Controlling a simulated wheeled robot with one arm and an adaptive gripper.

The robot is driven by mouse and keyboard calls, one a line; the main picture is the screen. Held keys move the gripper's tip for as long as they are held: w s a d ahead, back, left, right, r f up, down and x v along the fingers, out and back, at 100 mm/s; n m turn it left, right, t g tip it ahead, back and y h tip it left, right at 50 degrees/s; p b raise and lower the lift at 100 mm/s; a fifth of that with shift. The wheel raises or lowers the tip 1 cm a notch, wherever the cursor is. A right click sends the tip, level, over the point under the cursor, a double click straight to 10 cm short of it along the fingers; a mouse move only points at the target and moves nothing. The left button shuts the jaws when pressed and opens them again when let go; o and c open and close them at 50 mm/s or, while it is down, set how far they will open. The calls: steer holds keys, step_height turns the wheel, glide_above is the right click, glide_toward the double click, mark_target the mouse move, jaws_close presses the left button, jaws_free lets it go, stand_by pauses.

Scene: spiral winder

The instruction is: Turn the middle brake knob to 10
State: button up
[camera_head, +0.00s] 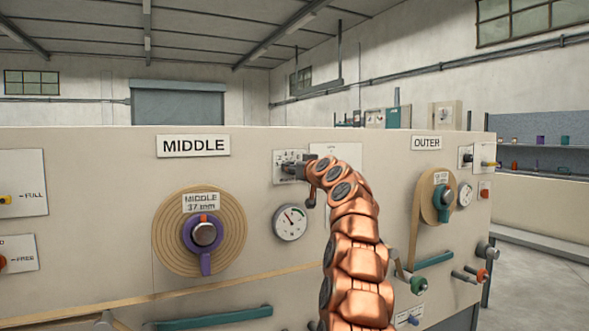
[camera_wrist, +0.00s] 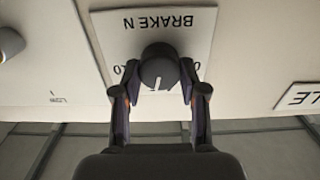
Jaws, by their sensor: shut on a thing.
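The brake plate (camera_head: 279,160) is white and sits on the beige panel, right of the MIDDLE sign (camera_head: 194,146). In the wrist view the plate (camera_wrist: 190,48) appears upside down, with "BRAKE N" readable. The dark round brake knob (camera_wrist: 160,66) carries a white pointer line, which points down toward my wrist in that view. My gripper (camera_wrist: 159,76) is shut on the knob, one finger on each side. In the head view my gripper (camera_head: 297,170) is at the plate and hides most of the knob. The fingers partly cover the scale numbers, so I cannot read the setting.
A round gauge (camera_head: 291,222) sits just below the brake plate. The middle spool (camera_head: 170,232) with its purple hub is at lower left. The outer spool (camera_head: 431,196) is at right. Another knob (camera_wrist: 11,43) shows at the wrist view's left edge, near a LOW label.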

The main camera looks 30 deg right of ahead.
steer(key=shift+c, duration=1.3)
steer(key=shift+d+m+p, duration=0.15)
steer(key=shift+m+p, duration=1.55)
steer(key=shift+m, duration=1.3)
steer(key=shift+d+m+p, duration=0.1)
steer(key=shift+m+p, duration=1.6)
steer(key=shift+m, duration=1.3)
steer(key=shift+f, duration=0.1)
steer(key=o, duration=1.1)
